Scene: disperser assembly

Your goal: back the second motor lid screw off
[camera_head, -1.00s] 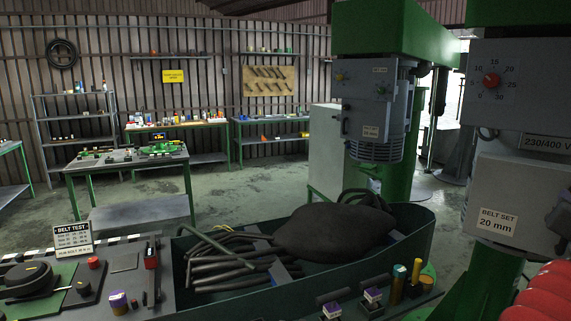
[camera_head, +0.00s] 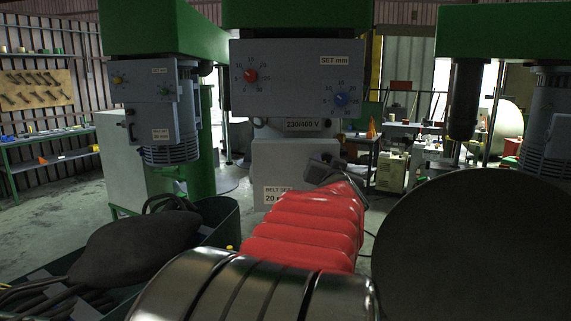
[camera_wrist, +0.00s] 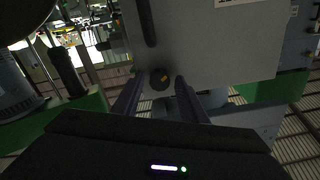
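A grey motor box (camera_head: 285,160) with a "BELT SET 20 mm" label stands in front of me in the head view. Its pale face (camera_wrist: 215,50) fills the upper middle of the wrist view. A dark round screw head (camera_wrist: 160,78) with a small yellow mark sits near the face's edge. My gripper (camera_wrist: 160,92) is open, one finger to each side of the screw head, with gaps showing. In the head view my gripper (camera_head: 322,172) is at the box's right side, partly hidden by my red-sleeved arm.
A panel with a red knob (camera_head: 250,76) and a blue knob (camera_head: 341,99) is above the box. A dark bar-shaped part (camera_wrist: 149,22) is on the face near the screw.

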